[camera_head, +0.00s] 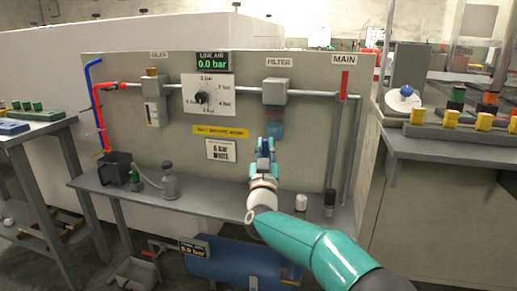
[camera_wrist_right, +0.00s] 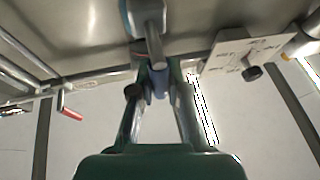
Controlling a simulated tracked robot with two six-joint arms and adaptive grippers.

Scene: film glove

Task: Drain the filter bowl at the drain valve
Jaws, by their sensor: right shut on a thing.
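The filter (camera_head: 276,92) is a grey box on the air pipe under the FILTER label, with a translucent blue bowl (camera_head: 276,130) hanging below it. My right gripper (camera_head: 266,146) is just below the bowl in the head view and partly covers the drain valve area. In the right wrist view, the bowl (camera_wrist_right: 142,8) is at the top edge, with a grey metal stem (camera_wrist_right: 154,48) below it. My right gripper's fingers (camera_wrist_right: 158,72) are shut on the small drain valve (camera_wrist_right: 158,86) at the stem's end. Its details are mostly hidden. My left gripper is out of view.
The panel carries a dial (camera_head: 201,97), a LINE AIR display (camera_head: 213,62) reading 0.0 bar and a red MAIN handle (camera_head: 345,84). A black container (camera_head: 115,167), a grey bottle (camera_head: 169,182), a white cup (camera_head: 301,202) and a dark cylinder (camera_head: 329,203) stand on the shelf below.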

